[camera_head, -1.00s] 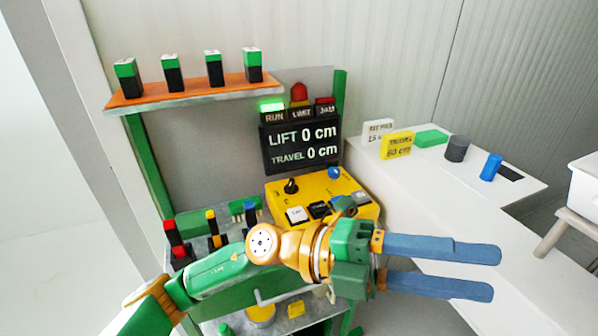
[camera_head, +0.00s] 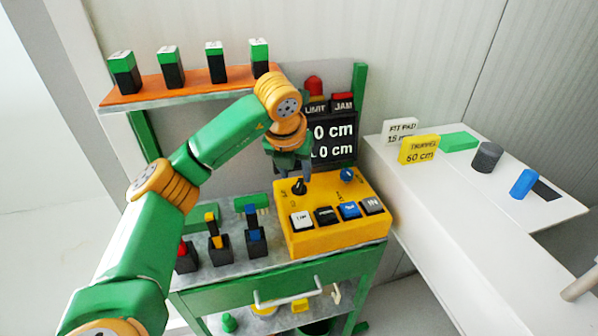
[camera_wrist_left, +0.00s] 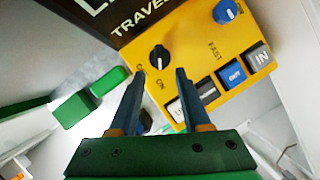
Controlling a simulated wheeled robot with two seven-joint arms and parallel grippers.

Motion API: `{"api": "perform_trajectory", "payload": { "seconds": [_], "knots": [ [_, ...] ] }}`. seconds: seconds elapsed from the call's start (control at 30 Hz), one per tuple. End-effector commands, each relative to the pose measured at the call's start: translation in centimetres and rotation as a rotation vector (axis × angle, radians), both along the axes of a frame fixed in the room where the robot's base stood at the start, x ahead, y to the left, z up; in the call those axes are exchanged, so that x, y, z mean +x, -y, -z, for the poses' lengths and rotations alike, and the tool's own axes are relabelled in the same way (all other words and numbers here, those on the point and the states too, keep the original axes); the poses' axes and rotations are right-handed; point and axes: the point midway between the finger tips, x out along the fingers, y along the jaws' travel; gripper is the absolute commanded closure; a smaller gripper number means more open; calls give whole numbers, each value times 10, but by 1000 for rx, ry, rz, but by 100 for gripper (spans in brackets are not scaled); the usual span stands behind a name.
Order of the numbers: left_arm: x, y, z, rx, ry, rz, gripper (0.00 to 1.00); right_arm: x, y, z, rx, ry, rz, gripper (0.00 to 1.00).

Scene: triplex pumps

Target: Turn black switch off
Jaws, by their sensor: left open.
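The black switch (camera_head: 299,187) is a rotary knob with a white pointer line on the yellow control box (camera_head: 340,238). It also shows in the left wrist view (camera_wrist_left: 159,58), with small OFF and ON lettering beside it. My left gripper (camera_head: 296,174) is open and points down at the box, just above the knob. In the left wrist view its two blue fingers (camera_wrist_left: 160,78) are apart, with the knob showing between and beyond their tips. I cannot tell whether either finger touches it. My right gripper is out of view.
The box also carries a blue knob (camera_head: 347,174) and several push buttons, including a white one (camera_head: 302,219). The display panel (camera_head: 335,140) stands behind, partly hidden by my arm. An orange shelf (camera_head: 190,92) is above left; a white table (camera_head: 460,200) is at right.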

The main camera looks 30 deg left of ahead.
Motion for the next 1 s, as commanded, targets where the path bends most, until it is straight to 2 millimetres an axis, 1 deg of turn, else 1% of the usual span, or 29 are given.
{"api": "perform_trajectory", "payload": {
  "seconds": [0.03,0.07,0.1,0.2,0.33,0.43,0.67,0.77,0.8,0.83,0.87,1.0],
  "knots": [
    [7,-3,-5,0,-2,-3,52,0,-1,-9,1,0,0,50],
    [12,-5,-4,2,-4,-2,52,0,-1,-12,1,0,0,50],
    [14,-6,8,4,-6,-1,52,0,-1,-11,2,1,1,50],
    [20,-8,26,4,-6,1,52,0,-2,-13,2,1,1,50],
    [26,-10,40,2,-2,0,52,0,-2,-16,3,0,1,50],
    [28,-10,46,2,-2,0,52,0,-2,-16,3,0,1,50],
    [29,-10,47,2,0,1,52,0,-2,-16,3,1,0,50],
    [28,-10,47,2,1,1,77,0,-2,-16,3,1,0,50],
    [28,-10,47,2,1,1,88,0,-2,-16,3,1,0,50],
    [28,-10,47,2,1,1,96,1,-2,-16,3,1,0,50],
    [28,-10,47,2,1,1,100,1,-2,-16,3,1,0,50],
    [28,-10,47,2,1,1,100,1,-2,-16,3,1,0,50]
  ]
}}
